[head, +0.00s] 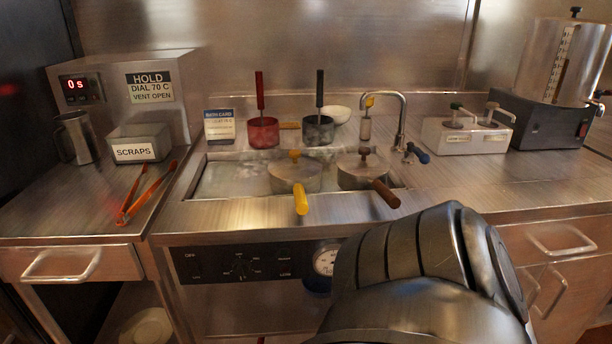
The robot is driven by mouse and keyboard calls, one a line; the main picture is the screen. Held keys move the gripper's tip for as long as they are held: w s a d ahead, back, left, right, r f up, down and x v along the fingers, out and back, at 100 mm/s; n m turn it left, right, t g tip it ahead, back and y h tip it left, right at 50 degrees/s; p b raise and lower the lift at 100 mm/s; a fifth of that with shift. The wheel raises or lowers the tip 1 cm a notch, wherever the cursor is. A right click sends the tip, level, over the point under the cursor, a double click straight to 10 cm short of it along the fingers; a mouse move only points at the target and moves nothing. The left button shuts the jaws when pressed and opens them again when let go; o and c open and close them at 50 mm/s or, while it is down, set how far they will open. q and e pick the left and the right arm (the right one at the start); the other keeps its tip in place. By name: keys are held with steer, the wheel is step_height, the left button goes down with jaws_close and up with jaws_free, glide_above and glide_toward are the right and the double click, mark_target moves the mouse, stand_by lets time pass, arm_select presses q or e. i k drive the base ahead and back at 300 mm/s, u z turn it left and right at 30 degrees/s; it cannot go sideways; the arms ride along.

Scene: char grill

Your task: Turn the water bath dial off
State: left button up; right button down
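The water bath (228,180) is a steel basin of cloudy water set into the counter. Its black control panel (215,270) is on the front face below the counter edge. A dark dial (240,266) with small white marks around it is near the panel's middle; its exact setting is too small to read. A round white gauge (326,261) is to the right, partly hidden by my dark arm link. That link fills the lower right of the head view. Neither gripper shows.
Lidded pots with a yellow handle (301,200) and a brown handle (385,193) stand in the bath, handles over the front edge. Orange tongs (147,193) lie left. A drawer handle (62,266) juts out at left. A faucet (402,120) stands behind.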

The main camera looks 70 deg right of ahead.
mark_target(240, 266)
steer(key=z, duration=3.35)
steer(key=k, duration=1.45)
steer(key=u, duration=1.7)
steer(key=i, duration=1.05)
